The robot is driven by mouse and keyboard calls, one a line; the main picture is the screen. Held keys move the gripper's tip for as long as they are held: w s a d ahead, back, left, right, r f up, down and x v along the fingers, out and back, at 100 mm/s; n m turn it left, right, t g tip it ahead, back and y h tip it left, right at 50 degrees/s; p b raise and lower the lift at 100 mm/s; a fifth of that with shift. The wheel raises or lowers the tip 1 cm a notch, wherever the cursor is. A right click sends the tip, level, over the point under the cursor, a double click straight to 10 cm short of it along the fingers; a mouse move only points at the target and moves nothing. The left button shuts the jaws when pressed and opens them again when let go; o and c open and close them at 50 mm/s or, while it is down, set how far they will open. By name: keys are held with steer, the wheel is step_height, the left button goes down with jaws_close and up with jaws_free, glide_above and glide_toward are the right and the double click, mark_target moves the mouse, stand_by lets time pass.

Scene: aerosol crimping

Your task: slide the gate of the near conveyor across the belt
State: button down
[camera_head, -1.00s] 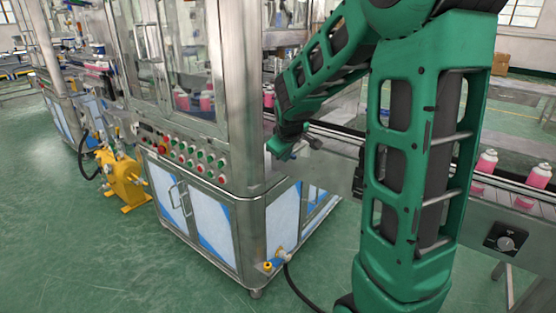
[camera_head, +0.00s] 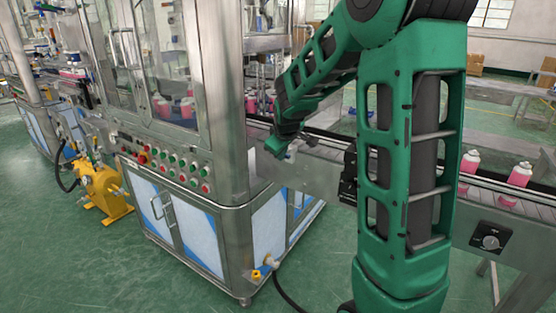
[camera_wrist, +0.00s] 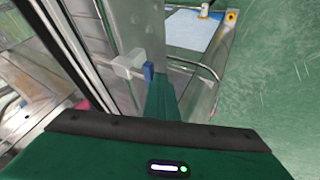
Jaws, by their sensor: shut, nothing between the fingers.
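My gripper (camera_head: 277,147) is shut and empty at the near side of the conveyor, beside the machine's corner post. In the wrist view its green finger end (camera_wrist: 161,95) points at a pale grey block (camera_wrist: 128,66) with a blue piece (camera_wrist: 148,72) at its right side. The block looks like part of the gate; it shows small in the head view (camera_head: 293,149). The finger end is close to the blue piece; I cannot tell whether they touch. The near conveyor (camera_head: 312,173) runs right from the machine, partly hidden behind my arm.
Pink cans (camera_head: 519,176) stand on the belt at the right. A black fitting (camera_head: 348,178) and a control knob (camera_head: 490,241) sit on the conveyor's side. The glazed machine (camera_head: 222,90) stands close left of my gripper. A yellow pump (camera_head: 103,190) is on the floor further left.

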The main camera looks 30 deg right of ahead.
steer(key=shift+w+d+r, duration=0.1)
steer(key=shift+d+r, duration=0.05)
steer(key=shift+d, duration=0.2)
steer(key=s+a+r, duration=0.7)
steer(key=r, duration=0.1)
steer(key=s+f+m+g+y, duration=0.1)
steer(key=s+f+m+g, duration=0.1)
steer(key=s, duration=0.9)
steer(key=s+f+m+g+y, duration=0.1)
steer(key=s+f+m, duration=0.3)
steer(key=s, duration=0.7)
steer(key=s+f+m+g+y, duration=0.1)
steer(key=s+f+m+g, duration=0.2)
steer(key=s, duration=0.8)
steer(key=shift+s+m+g+y, duration=0.15)
steer(key=shift+m+g+y, duration=0.15)
steer(key=shift+m, duration=0.2)
